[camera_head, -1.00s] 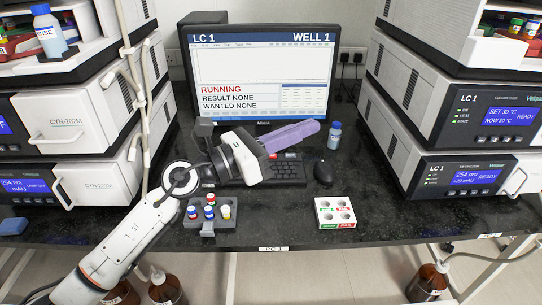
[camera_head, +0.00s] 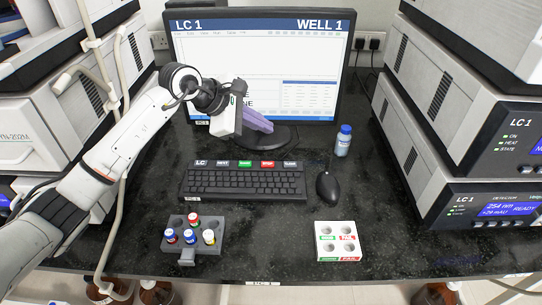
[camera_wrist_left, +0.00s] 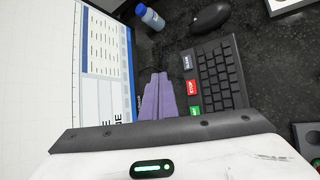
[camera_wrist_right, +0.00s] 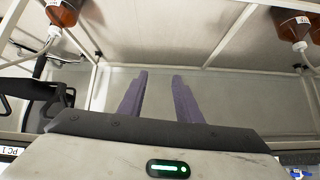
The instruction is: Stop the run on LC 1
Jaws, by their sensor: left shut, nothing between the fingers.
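The red STOP key (camera_head: 267,164) is in the key row along the back of the black keyboard (camera_head: 245,184); it also shows in the left wrist view (camera_wrist_left: 192,87). A green key (camera_head: 244,163) is left of it. My left gripper (camera_head: 268,126), with purple fingers, is shut and empty, raised in front of the monitor, behind and above the key row, touching no key. The monitor (camera_head: 290,60) reads LC 1 and WELL 1; its status lines are mostly hidden by my left gripper. My right gripper (camera_wrist_right: 158,74) is open and empty, over the floor.
A mouse (camera_head: 328,187) and a blue-capped bottle (camera_head: 343,141) are right of the keyboard. A grey vial rack (camera_head: 176,245) and a white four-hole tray (camera_head: 337,254) stand in front. Instrument stacks (camera_head: 470,140) flank the bench. The counter between rack and tray is clear.

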